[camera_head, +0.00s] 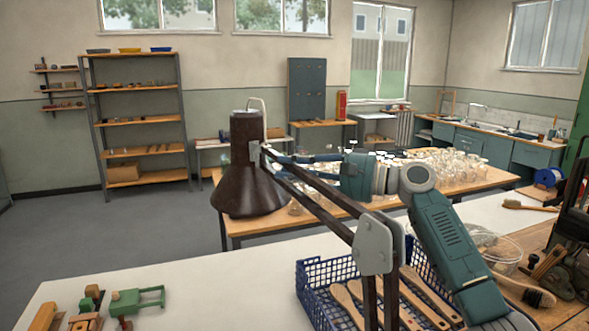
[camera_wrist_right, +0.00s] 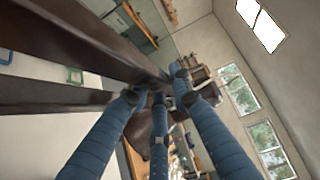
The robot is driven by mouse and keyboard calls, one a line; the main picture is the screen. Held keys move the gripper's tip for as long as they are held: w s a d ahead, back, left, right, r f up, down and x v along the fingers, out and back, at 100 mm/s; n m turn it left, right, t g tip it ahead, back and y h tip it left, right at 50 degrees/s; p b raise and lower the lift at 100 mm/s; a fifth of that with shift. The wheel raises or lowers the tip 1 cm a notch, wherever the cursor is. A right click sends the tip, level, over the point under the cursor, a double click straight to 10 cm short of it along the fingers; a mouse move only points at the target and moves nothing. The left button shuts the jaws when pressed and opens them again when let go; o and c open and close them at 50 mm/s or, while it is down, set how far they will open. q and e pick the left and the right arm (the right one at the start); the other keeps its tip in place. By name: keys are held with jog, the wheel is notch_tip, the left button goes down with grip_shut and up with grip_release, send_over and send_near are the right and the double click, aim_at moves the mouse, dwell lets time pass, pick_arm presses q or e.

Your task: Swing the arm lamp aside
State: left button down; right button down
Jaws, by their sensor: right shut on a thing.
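The arm lamp has a dark brown conical shade (camera_head: 246,170) in the middle left of the head view. Its brown twin-bar arm (camera_head: 312,192) runs from the shade down to a grey elbow plate (camera_head: 372,243). My right gripper (camera_head: 282,158) reaches in from the right behind the arm. Its blue fingers close on the lamp near the joint beside the shade. In the right wrist view the fingers (camera_wrist_right: 160,92) meet at the brown lamp bars (camera_wrist_right: 85,50). The exact contact is partly hidden. My left gripper is in neither view.
A blue basket (camera_head: 312,272) with wooden handles stands below the lamp arm on the white bench (camera_head: 215,290). A green clamp-like tool (camera_head: 137,300) lies at front left. Behind, a wooden table (camera_head: 240,228) holds many glass jars (camera_head: 440,168). Brushes and a spool lie at right.

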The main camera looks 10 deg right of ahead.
jog(key=shift+f, duration=0.15)
jog(key=c, duration=1.6)
grip_release()
jog(key=shift+o, duration=0.4)
jog(key=shift+d, duration=0.15)
jog(key=v, duration=1.2)
jog(key=shift+f, duration=0.1)
